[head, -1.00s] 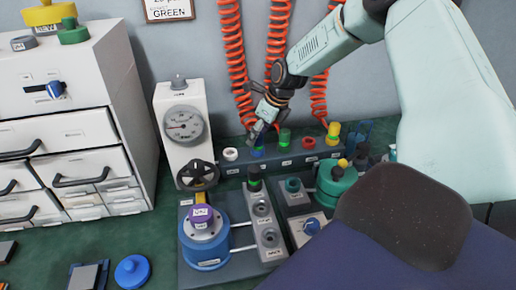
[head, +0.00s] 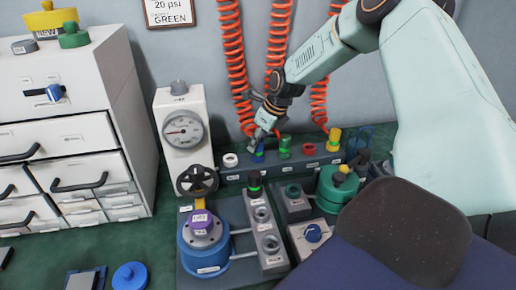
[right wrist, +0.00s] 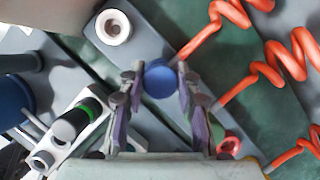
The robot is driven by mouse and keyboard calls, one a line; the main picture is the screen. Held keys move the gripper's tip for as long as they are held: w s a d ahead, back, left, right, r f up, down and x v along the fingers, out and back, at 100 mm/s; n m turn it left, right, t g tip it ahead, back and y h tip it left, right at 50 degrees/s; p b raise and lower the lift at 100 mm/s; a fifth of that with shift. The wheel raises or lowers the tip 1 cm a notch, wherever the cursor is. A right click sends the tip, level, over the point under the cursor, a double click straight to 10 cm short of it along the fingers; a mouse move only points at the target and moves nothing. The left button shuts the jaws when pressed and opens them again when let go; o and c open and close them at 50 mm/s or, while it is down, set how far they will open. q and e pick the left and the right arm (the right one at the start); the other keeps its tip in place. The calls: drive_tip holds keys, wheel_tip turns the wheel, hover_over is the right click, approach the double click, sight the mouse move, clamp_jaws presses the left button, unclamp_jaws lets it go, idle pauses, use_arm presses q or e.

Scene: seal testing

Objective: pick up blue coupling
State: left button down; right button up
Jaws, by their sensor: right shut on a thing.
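The blue coupling (head: 258,156) sits at the grey rail at the back of the bench, between a white ring and a green coupling. My right gripper (head: 261,143) reaches down to it from above. In the right wrist view the round blue top of the coupling (right wrist: 161,80) lies between the two fingertips of the right gripper (right wrist: 159,86), which is shut on it. Its lower part is hidden, and I cannot tell whether it is lifted. My left gripper is not in view.
On the rail (head: 232,176) stand a white ring (head: 230,160), a green coupling (head: 284,147), a red ring (head: 309,149) and a yellow coupling (head: 334,139). Orange coiled hoses (head: 274,40) hang behind. A gauge stand (head: 167,110) is to the left.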

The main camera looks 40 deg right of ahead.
clamp_jaws()
